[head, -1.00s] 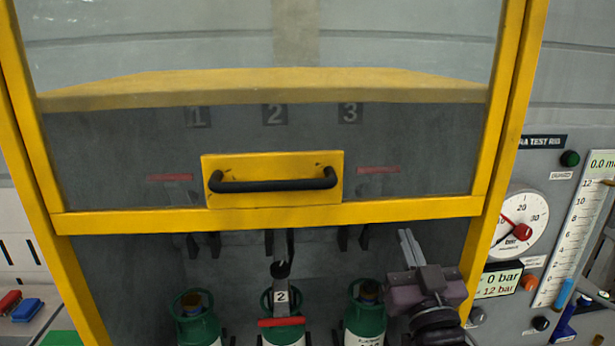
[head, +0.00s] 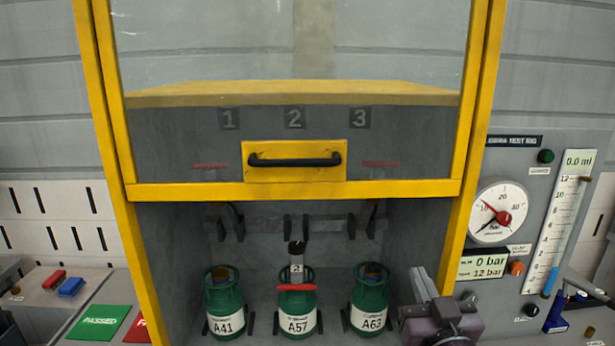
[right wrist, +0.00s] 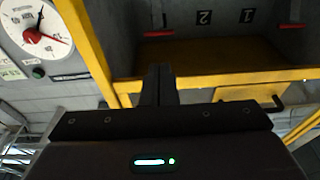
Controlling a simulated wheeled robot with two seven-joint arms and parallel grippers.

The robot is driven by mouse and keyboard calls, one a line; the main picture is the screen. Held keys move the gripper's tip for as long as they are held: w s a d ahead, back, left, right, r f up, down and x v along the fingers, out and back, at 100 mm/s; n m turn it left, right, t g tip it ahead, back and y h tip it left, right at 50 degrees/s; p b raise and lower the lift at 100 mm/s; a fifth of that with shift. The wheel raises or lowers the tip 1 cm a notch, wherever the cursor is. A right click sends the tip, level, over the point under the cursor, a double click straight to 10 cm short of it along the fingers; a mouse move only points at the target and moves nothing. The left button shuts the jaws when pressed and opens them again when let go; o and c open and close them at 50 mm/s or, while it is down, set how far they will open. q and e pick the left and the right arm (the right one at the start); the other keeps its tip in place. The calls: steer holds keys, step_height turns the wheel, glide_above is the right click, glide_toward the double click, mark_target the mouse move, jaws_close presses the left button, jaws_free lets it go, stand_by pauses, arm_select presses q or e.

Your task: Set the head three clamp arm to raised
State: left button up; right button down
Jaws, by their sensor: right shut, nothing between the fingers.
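The red bar of the head three clamp arm (head: 381,163) shows high behind the window, below the number 3 (head: 359,118). The head one red bar (head: 210,166) is at the same height. The head two red bar (head: 296,287) is low, in front of cylinder A57 (head: 298,311). My right gripper (head: 420,285) is shut and empty, in front of the cabinet's lower right, right of cylinder A63 (head: 369,305). In the right wrist view, its fingers (right wrist: 160,84) touch nothing that I can make out; a red bar (right wrist: 160,33) lies beyond them. My left gripper is out of view.
The yellow-framed window (head: 295,192) with a black handle (head: 295,160) covers the cabinet's upper part; below it is open. Cylinder A41 (head: 225,309) stands left. A gauge panel (head: 510,170) is close on the right. A green PASSED pad (head: 99,323) lies left.

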steer(key=s+f+g, duration=0.4)
steer(key=f, duration=0.4)
steer(key=s+f+g, duration=0.3)
steer(key=f+g, duration=0.2)
steer(key=f, duration=0.4)
steer(key=s+f+n+g, duration=0.1)
steer(key=s+f+g, duration=0.8)
steer(key=s, duration=0.5)
steer(key=s+d+f+b, duration=0.1)
steer(key=s+f, duration=0.1)
steer(key=f, duration=1.6)
steer(key=s+f, duration=0.2)
steer(key=f, duration=1.5)
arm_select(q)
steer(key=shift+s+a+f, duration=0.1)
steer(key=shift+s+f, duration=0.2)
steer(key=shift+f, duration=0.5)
arm_select(e)
steer(key=s+d+f+g+h, duration=0.1)
steer(key=s+d+f, duration=0.2)
steer(key=s+f, duration=1.2)
steer(key=s, duration=0.2)
steer(key=shift+s+n, duration=0.4)
